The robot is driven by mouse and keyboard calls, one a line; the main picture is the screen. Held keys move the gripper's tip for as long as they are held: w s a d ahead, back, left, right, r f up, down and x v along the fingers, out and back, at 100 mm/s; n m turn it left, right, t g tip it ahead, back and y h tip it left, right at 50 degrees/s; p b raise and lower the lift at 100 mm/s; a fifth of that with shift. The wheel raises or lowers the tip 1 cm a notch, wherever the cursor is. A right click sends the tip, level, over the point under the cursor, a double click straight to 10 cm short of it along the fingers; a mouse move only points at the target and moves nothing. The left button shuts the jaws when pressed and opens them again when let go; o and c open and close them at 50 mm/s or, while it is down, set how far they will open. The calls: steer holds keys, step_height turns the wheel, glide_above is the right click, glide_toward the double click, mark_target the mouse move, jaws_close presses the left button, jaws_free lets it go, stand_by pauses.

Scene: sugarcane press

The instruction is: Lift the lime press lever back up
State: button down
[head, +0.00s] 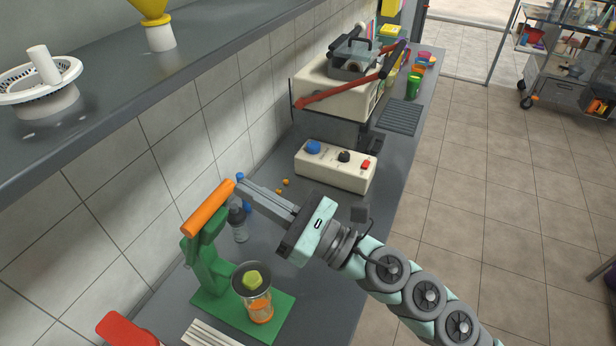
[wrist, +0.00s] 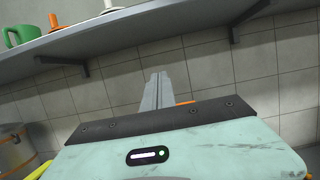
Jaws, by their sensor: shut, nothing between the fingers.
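The lime press (head: 207,265) is a green frame on a green base on the counter at the lower left of the head view. Its orange lever (head: 208,208) slants up and to the right from the top of the frame. A lime (head: 253,279) sits in the dark cup, above a glass (head: 260,309) holding orange liquid. My gripper (head: 241,184) is shut and empty, its fingertips at the lever's upper right end; I cannot tell whether they touch. In the wrist view the closed fingers (wrist: 157,90) point toward the wall, and a bit of orange (wrist: 186,102) shows behind them.
A cream control box (head: 336,167) with blue, black and red controls stands behind my gripper. The shelf (head: 180,75) overhangs the counter on the left. A red object (head: 125,328) lies near the front.

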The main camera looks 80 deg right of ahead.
steer(key=s+a+r+p, duration=0.2)
steer(key=s+r+p, duration=0.2)
steer(key=s, duration=0.5)
step_height(320, 180, up, 2)
steer(key=shift+s+a+r, duration=0.15)
steer(key=shift+a+r, duration=0.1)
steer(key=shift+a, duration=0.15)
